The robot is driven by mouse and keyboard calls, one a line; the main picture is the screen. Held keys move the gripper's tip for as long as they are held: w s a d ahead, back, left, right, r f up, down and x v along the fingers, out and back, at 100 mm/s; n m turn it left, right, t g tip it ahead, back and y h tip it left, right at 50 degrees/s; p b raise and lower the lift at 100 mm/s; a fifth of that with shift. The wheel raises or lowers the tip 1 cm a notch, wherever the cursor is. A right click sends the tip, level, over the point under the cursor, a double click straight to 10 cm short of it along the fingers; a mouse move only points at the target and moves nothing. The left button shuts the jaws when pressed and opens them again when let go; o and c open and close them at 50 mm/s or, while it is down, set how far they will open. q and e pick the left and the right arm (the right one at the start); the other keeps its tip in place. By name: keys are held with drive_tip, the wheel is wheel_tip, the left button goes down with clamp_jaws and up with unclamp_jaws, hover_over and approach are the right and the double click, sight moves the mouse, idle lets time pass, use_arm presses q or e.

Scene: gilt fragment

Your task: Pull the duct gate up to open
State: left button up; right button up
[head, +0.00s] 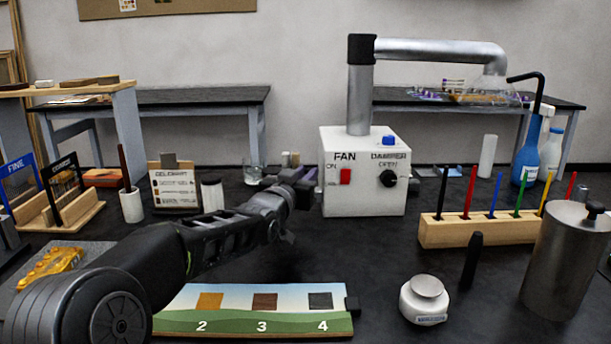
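I cannot make out a part that is clearly the duct gate; a small blue piece (389,140) sits at the box's upper right. My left gripper (303,186) is just left of the box, seen from behind; its finger opening is unclear. My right gripper is not in view.
A wooden rack (455,234) of coloured sticks and a steel canister (562,262) stand at right. A small white jar (424,301) and a numbered sample board (255,322) are in front. A beaker (255,173) stands behind my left gripper.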

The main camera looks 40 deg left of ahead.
use_arm(q)
clamp_jaws()
idle(0.9)
wheel_tip(320, 180, up, 2)
drive_tip(key=shift+r+p, duration=0.25)
drive_tip(key=shift+p, duration=0.15)
drive_tip(key=shift+o, duration=2.1)
unclamp_jaws()
drive_tip(key=shift+s, duration=0.1)
drive_tip(key=v, duration=0.7)
drive_tip(key=shift+s, duration=0.25)
drive_tip(key=shift+d+f, duration=0.1)
